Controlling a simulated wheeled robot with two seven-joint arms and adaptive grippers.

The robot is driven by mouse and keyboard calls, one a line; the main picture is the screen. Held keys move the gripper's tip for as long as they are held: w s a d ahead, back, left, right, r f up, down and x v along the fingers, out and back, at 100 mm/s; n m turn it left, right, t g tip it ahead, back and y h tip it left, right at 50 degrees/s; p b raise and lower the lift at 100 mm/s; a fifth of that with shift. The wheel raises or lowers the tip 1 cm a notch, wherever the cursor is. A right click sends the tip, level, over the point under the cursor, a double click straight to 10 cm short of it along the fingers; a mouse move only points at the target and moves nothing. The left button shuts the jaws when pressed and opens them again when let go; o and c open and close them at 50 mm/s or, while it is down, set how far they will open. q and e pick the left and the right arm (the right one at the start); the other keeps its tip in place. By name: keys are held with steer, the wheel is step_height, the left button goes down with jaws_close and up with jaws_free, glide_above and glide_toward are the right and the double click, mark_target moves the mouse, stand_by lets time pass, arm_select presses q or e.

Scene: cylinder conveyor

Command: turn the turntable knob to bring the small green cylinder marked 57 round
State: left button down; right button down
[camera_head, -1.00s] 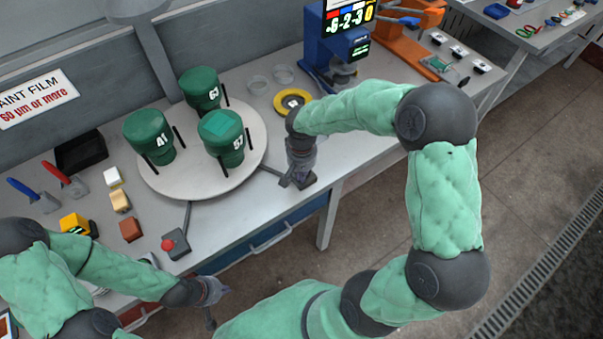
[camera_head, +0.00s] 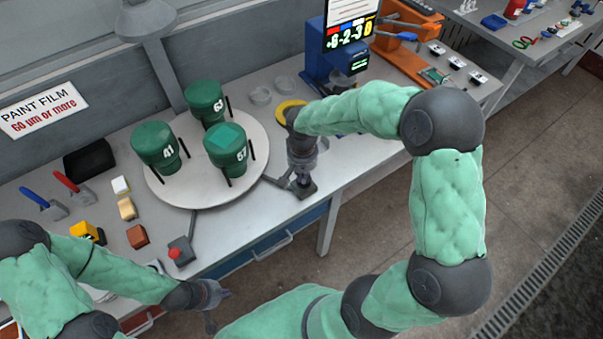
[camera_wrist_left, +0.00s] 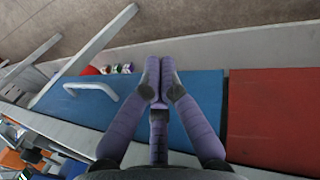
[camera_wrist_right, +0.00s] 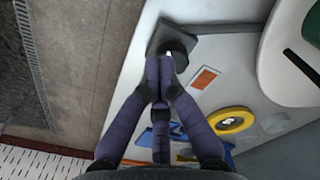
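The green cylinder marked 57 (camera_head: 226,153), with a lighter green square on top, stands at the front right of the round pale turntable (camera_head: 207,197). Green cylinders marked 41 (camera_head: 155,148) and, at the back, apparently 63 (camera_head: 205,101) share it. The dark knob (camera_wrist_right: 176,40) sits on a square base right of the turntable. My right gripper (camera_wrist_right: 159,78) points at the knob, its fingertips together at the knob's near side; contact is unclear. It also shows in the head view (camera_head: 300,182). My left gripper (camera_head: 213,302) is shut and empty in front of the bench; its fingers show in the left wrist view (camera_wrist_left: 157,82).
A red-button box (camera_head: 180,252), small blocks (camera_head: 137,236) and a black tray (camera_head: 89,159) lie left of the turntable. A yellow ring (camera_head: 289,106) and a blue machine (camera_head: 318,68) stand behind my right gripper.

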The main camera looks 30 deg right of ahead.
steer(key=shift+w+a+f+m+b, duration=0.1)
steer(key=shift+w+f+m+b, duration=0.15)
steer(key=shift+f+m, duration=0.7)
steer(key=shift+w+f+m+b, duration=0.1)
steer(key=shift+f+m+b, duration=0.2)
steer(key=shift+f+m, duration=0.7)
steer(key=shift+w+a+f+m+b, duration=0.1)
steer(key=shift+w+f+m+b, duration=0.15)
steer(key=shift+f+m, duration=0.7)
steer(key=shift+d, duration=0.1)
steer(key=shift+w+b, duration=0.2)
steer(key=shift+b, duration=0.6)
